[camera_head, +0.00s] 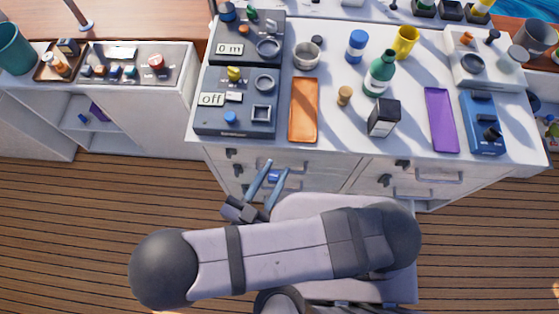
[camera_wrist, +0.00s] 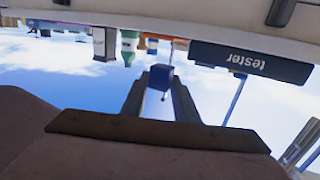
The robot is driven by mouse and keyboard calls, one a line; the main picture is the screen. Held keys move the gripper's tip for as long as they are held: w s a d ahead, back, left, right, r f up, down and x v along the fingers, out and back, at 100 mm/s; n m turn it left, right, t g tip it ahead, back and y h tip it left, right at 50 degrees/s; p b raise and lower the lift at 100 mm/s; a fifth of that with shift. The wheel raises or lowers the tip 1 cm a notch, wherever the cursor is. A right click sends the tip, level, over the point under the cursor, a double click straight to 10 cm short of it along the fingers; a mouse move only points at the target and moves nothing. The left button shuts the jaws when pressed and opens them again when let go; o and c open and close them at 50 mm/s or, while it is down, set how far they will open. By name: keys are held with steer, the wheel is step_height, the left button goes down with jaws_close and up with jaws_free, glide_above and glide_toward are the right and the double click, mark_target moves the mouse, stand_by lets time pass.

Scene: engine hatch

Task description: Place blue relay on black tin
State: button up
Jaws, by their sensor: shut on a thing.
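My gripper (camera_head: 276,172) is shut on the blue relay (camera_head: 273,178), a small blue block held between its fingertips in front of the cabinet's drawers, off the worktop. In the wrist view the blue relay (camera_wrist: 160,76) sits between the dark fingers, with nothing touching it but my gripper. The black tin (camera_head: 384,118) appears to be the dark box with a pale label on the worktop, near the front edge and right of the relay. A dark box in the wrist view may be the same tin, but I cannot tell.
An orange tray (camera_head: 303,110), a small cork-coloured piece (camera_head: 345,95), a green bottle (camera_head: 379,74) and a purple tray (camera_head: 441,120) surround the tin. A blue device (camera_head: 484,122) stands at right. Drawer handles (camera_head: 447,174) project from the cabinet front. Test panels (camera_head: 236,101) occupy the left.

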steer(key=shift+s, duration=0.25)
steer(key=shift+a+f, duration=0.1)
